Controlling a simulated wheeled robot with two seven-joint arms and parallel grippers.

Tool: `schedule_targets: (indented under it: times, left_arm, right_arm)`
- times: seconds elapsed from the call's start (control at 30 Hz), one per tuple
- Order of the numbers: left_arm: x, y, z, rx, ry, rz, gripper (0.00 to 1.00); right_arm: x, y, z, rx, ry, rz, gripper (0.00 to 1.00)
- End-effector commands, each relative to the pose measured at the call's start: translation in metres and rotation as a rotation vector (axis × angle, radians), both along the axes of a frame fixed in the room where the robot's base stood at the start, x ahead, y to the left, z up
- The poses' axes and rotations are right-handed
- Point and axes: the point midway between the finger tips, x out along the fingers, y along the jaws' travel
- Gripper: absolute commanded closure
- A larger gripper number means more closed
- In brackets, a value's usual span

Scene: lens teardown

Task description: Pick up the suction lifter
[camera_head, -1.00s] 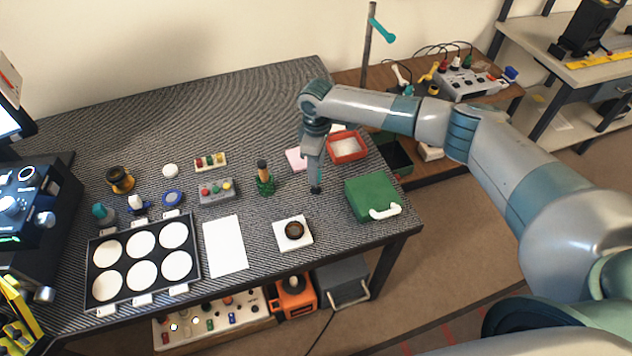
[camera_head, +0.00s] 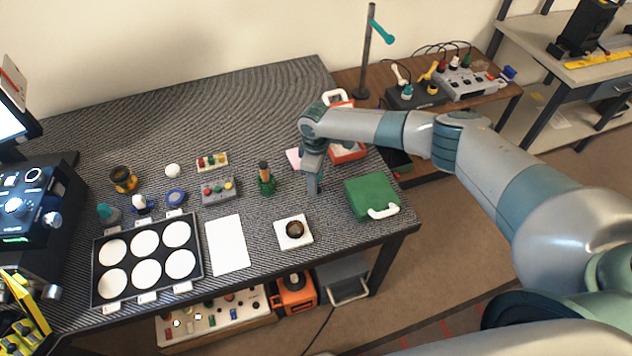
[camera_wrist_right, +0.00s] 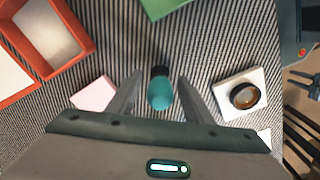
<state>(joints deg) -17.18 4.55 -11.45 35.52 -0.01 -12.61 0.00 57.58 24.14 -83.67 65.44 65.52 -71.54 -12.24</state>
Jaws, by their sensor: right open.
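The suction lifter (camera_wrist_right: 160,94), a rounded teal piece with a black end, shows in the right wrist view. It lies between the two spread fingers of my right gripper (camera_wrist_right: 160,76), with a gap on both sides. In the head view my right gripper (camera_head: 314,190) points down at the striped mat, left of the green box, and hides the lifter. My left gripper is not in view.
A green box (camera_head: 371,195) with a white handle stands right of the gripper. A white pad with a dark ring (camera_head: 294,231) lies in front. A red tray (camera_head: 346,152) and a pink pad (camera_head: 294,158) are behind. A green bottle (camera_head: 266,182) stands to the left.

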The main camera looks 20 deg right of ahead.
Motion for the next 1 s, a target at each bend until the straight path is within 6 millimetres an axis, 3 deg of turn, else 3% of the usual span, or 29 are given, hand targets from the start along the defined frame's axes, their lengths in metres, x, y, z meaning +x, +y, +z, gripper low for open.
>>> schedule_targets:
  times: [0.07,0.1,0.27,0.73,1.0]
  left_arm:
    - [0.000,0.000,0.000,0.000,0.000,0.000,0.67]
    - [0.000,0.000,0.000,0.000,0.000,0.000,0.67]
    - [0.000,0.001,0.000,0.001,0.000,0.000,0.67]
    - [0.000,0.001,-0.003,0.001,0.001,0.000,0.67]
    - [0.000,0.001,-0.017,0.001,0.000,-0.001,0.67]
  right_arm:
    - [0.000,0.000,0.000,0.000,0.000,0.000,0.54]
    - [0.000,0.000,0.000,0.000,0.000,0.000,0.59]
    - [0.000,0.000,0.000,0.000,0.000,0.000,0.96]
    - [0.001,0.000,0.005,0.001,-0.001,0.000,0.96]
    - [0.001,0.000,0.033,0.002,-0.004,0.002,0.96]
